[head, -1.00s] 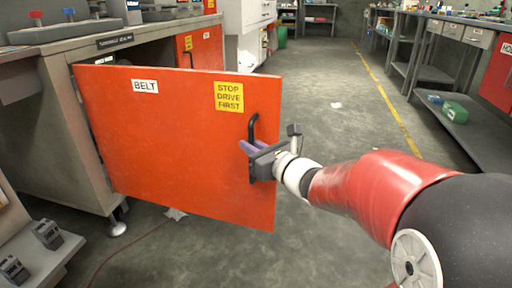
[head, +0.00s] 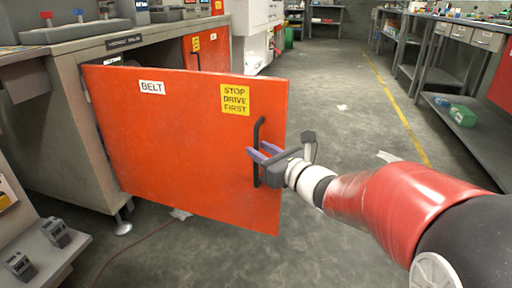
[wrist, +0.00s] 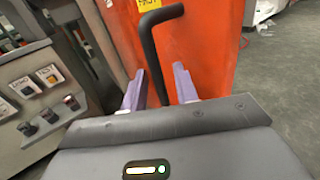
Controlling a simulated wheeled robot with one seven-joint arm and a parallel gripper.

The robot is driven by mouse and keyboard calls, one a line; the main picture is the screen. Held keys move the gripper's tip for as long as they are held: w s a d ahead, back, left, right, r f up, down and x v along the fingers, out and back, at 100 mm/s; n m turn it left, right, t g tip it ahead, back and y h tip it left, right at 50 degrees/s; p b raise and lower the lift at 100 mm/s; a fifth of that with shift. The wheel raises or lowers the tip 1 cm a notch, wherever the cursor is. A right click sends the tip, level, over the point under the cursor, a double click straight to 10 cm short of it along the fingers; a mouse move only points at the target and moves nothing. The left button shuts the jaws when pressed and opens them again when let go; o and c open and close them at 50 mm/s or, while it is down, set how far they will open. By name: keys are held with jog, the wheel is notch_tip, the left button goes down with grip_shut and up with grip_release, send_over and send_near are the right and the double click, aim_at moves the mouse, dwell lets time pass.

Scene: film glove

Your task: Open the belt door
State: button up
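The belt door (head: 180,130) is an orange-red panel with a white BELT label and a yellow STOP DRIVE FIRST label. It stands swung out from the grey cabinet (head: 65,130), with an opening behind its top edge. Its black bar handle (head: 257,172) is near its free edge. The handle also shows in the wrist view (wrist: 150,45). My gripper (head: 264,152) is at the handle, its purple fingers apart. In the wrist view the bar runs down between the open fingers (wrist: 159,88), with gaps on both sides. The bar's lower end is hidden by the gripper body.
A control panel with switches (wrist: 40,100) shows at left in the wrist view. Another red door (head: 207,52) is behind. A workbench (head: 465,120) with a green box (head: 463,115) stands at right. The floor (head: 330,120) beyond the door is mostly clear.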

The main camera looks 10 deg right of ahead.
jog(key=v, duration=0.5)
jog(key=shift+s+d, duration=0.1)
jog(key=shift+s, duration=0.1)
